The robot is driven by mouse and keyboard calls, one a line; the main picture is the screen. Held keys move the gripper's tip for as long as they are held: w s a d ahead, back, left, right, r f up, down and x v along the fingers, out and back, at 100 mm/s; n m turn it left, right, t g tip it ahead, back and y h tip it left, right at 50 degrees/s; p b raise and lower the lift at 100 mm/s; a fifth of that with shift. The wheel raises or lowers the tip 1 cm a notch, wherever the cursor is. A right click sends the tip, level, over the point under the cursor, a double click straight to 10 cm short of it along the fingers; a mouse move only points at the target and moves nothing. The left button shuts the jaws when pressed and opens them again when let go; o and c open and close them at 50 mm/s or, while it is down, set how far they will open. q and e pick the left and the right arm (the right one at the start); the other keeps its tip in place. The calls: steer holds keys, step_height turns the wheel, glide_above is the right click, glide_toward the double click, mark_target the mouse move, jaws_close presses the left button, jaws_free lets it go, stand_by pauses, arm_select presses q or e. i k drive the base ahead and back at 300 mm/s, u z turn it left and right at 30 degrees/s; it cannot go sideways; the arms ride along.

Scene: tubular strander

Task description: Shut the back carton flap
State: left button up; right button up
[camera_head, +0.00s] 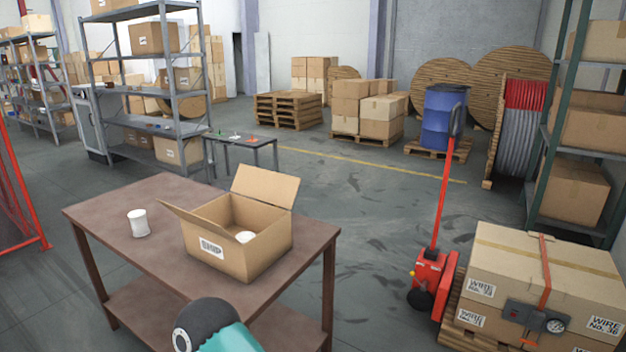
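An open brown carton (238,235) with a printed label on its front side stands on the brown table (130,195). Its back flap (266,186) stands up from the far edge, leaning back a little. Another flap (186,222) sticks outward at the left side. The other flaps cannot be made out clearly. Neither of my grippers is in view. Only a black and teal part of my arm shows at the bottom edge, in front of the table.
A white spool-like object (138,223) stands on the table left of the carton. A red pallet jack (434,275) and strapped cartons (545,275) stand to the right. A small grey table (240,142) and shelving (150,75) are behind.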

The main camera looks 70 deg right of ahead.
mark_target(276, 189)
steer(key=z, duration=0.05)
steer(key=k, duration=0.45)
steer(key=u, duration=1.3)
steer(key=i, duration=0.1)
steer(key=z, duration=3.25)
steer(key=i, duration=1.05)
steer(key=u, duration=0.2)
